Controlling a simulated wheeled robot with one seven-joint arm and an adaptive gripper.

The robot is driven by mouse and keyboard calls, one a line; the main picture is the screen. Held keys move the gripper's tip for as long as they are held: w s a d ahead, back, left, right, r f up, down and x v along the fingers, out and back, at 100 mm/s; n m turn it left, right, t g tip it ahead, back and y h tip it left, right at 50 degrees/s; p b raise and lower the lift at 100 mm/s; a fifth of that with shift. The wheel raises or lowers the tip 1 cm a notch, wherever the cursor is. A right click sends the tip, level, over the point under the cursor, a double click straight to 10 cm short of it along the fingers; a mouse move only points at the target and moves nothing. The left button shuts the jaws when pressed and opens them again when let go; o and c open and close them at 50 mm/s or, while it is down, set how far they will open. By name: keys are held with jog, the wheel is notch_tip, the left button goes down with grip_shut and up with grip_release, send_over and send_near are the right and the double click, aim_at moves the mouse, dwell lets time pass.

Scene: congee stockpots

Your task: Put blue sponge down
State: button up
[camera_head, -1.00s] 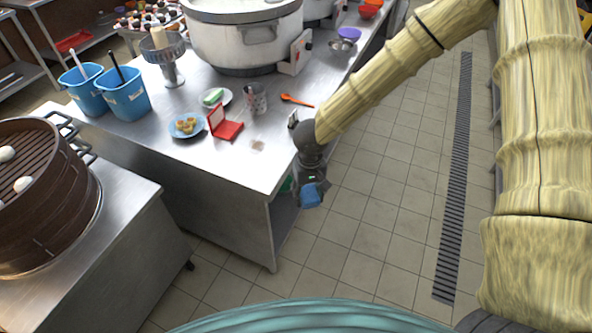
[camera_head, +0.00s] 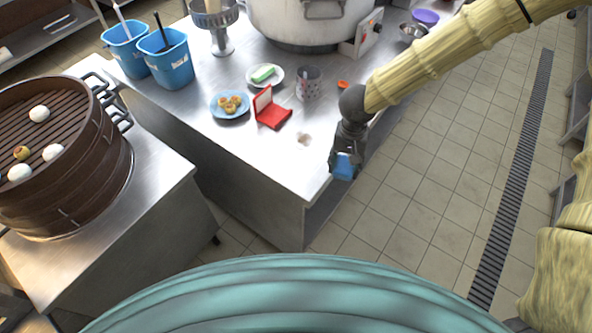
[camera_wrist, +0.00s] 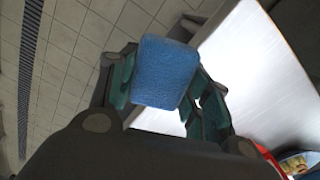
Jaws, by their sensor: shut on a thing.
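The blue sponge (camera_head: 345,167) is held in my gripper (camera_head: 347,160), at the right edge of the steel counter (camera_head: 285,178) in the head view. In the wrist view the sponge (camera_wrist: 164,73) sits between the two teal-padded fingers of my gripper (camera_wrist: 162,88), which are shut on it. Behind it the wrist view shows tiled floor on the left and the pale counter top (camera_wrist: 262,75) on the right. How high the sponge is above the counter top I cannot tell.
On the counter are an open red box (camera_head: 272,112), a blue plate of snacks (camera_head: 230,105), a plate with a green-and-white block (camera_head: 263,75), a glass (camera_head: 309,84) and a large pot (camera_head: 300,22). A bamboo steamer (camera_head: 62,150) stands left.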

jog(key=s+a+m+b, duration=0.1)
jog(key=a+m, duration=0.2)
jog(key=s+a+r+m+b, duration=0.1)
jog(key=s+a+m, duration=0.1)
jog(key=a+m, duration=0.1)
jog(key=s+a+r+m+b, duration=0.1)
jog(key=s+a+m, duration=0.1)
jog(key=a+m, duration=0.2)
jog(key=shift+s+a+r+b, duration=0.15)
jog(key=shift+s+a+b, duration=0.1)
jog(key=shift+a+b, duration=0.15)
jog(key=s+a+m+b, duration=0.4)
jog(key=s+a+m, duration=0.35)
jog(key=m, duration=0.25)
jog(key=m+p, duration=0.2)
jog(key=p, duration=0.2)
send_over(298, 175)
jog(key=shift+f, duration=0.95)
jog(key=shift+a+f, duration=0.1)
jog(key=shift+f, duration=1.7)
